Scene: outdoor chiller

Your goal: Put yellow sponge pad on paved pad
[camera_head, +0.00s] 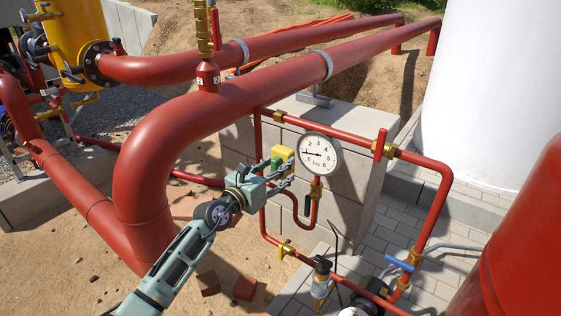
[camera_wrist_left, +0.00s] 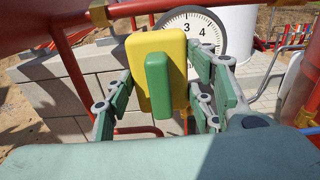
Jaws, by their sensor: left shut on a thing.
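The yellow sponge pad (camera_head: 283,152) with a green strip on its face is held up in the air, left of the gauge. It also shows in the left wrist view (camera_wrist_left: 146,46), upright between the fingers. My left gripper (camera_head: 274,174) is shut on it. The paved pad (camera_head: 379,241) of grey pavers lies lower, to the right of the gripper, around the red pipework. My right gripper is not in view.
A round gauge (camera_head: 319,154) on thin red piping stands just right of the sponge. Thick red pipes (camera_head: 190,125) run behind and left. A block wall (camera_head: 345,185) stands behind. A blue-handled valve (camera_head: 399,263) and fittings stand over the pavers. A white tank (camera_head: 495,90) is at right.

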